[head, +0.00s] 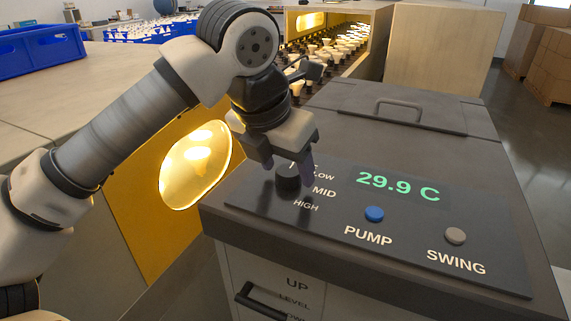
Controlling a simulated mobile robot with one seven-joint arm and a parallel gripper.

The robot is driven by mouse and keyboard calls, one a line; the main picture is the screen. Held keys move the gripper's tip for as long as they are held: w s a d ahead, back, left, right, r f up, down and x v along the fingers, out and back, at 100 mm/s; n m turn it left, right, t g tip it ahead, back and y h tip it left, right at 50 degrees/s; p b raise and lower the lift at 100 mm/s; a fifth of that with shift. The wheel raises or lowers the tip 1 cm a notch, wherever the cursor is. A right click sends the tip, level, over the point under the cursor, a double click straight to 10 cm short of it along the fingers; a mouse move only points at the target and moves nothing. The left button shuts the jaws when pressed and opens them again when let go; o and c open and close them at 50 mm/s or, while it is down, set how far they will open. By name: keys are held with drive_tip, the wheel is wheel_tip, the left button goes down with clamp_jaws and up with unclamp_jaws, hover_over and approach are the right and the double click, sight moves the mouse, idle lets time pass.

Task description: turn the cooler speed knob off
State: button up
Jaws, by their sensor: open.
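The cooler (400,130) is a dark grey-topped box filling the right of the head view. Its black speed knob (287,182) stands at the left of the control panel (330,229), beside the labels LOW, MID and HIGH. The label above LOW is mostly hidden by my gripper. My gripper (287,167) is open and points down right at the knob, with a finger on each side of it in the picture. I cannot tell whether the fingers touch the knob. The knob's pointer direction is not clear.
The panel also has a green display reading 29.9 C (398,186), a blue PUMP button (374,214) and a grey SWING button (456,236). A lid handle (398,106) rises behind. A yellow panel with a lit window (195,165) stands left. A blue crate (38,55) sits far left.

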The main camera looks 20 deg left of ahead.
drive_tip(key=v, duration=1.3)
drive_tip(key=shift+b, duration=0.35)
drive_tip(key=shift+r, duration=0.15)
drive_tip(key=shift+s, duration=0.1)
